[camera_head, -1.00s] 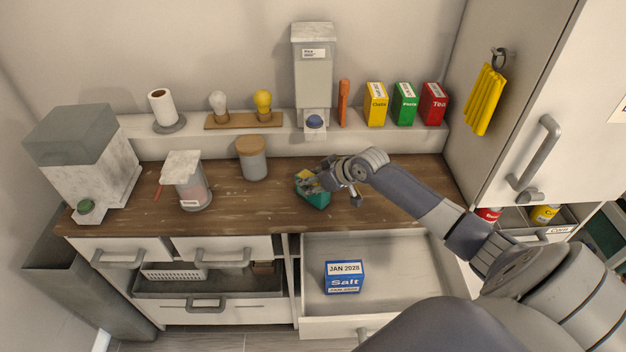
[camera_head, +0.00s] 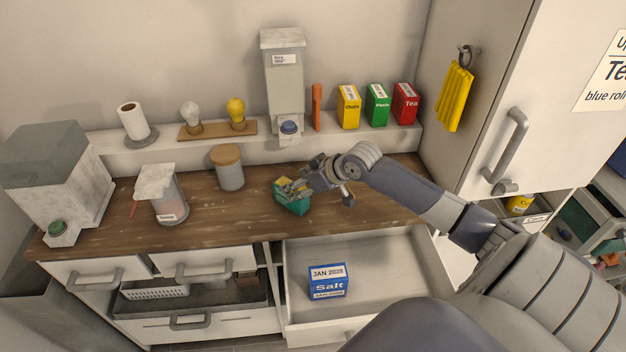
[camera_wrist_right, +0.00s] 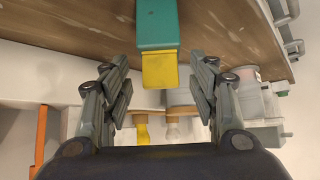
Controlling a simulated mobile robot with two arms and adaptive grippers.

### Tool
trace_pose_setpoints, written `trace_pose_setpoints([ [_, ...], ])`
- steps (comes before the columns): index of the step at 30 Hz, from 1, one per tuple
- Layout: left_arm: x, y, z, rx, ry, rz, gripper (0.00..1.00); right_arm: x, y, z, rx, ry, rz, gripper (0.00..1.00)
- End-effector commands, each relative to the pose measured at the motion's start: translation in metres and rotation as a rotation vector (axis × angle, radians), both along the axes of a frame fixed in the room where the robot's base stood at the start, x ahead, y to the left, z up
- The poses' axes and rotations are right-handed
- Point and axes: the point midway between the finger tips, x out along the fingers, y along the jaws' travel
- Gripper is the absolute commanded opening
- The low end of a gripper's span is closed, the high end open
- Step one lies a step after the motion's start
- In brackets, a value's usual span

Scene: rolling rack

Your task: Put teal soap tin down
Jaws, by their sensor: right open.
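The teal soap tin (camera_head: 292,203) stands on the wooden counter (camera_head: 235,208), behind the open drawer. Something yellow sticks out of its top. My right gripper (camera_head: 312,182) is close to the tin's top right in the head view and hides part of it. In the right wrist view the teal tin (camera_wrist_right: 157,22) and its yellow content (camera_wrist_right: 159,70) show between my right gripper's spread fingers (camera_wrist_right: 159,84), with clear gaps on both sides. The right gripper is open. My left gripper is not in view.
The open drawer (camera_head: 400,265) holds a blue salt box (camera_head: 328,281). A wooden-lidded canister (camera_head: 230,174) and a marble-lidded jar (camera_head: 168,205) stand left of the tin. A dispenser (camera_head: 285,85) and several boxes stand on the shelf behind. Counter between jar and tin is clear.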

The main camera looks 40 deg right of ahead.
Motion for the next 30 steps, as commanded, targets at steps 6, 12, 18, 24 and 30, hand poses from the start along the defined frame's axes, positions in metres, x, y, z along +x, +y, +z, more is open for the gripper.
trace_pose_setpoints([
  [6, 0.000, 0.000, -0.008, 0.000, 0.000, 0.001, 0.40, -0.031, -0.006, 0.029, -0.005, 0.002, 0.006, 0.55],
  [12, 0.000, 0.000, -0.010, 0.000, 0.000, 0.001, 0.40, -0.045, -0.010, 0.045, -0.002, 0.002, 0.001, 0.55],
  [18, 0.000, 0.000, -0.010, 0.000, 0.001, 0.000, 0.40, -0.050, -0.011, 0.051, 0.000, 0.002, 0.002, 0.55],
  [24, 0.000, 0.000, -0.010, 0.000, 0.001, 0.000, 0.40, -0.050, -0.011, 0.051, 0.000, 0.001, 0.002, 0.55],
  [30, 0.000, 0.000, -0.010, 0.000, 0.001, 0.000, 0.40, -0.050, -0.011, 0.051, 0.000, 0.001, 0.002, 0.55],
])
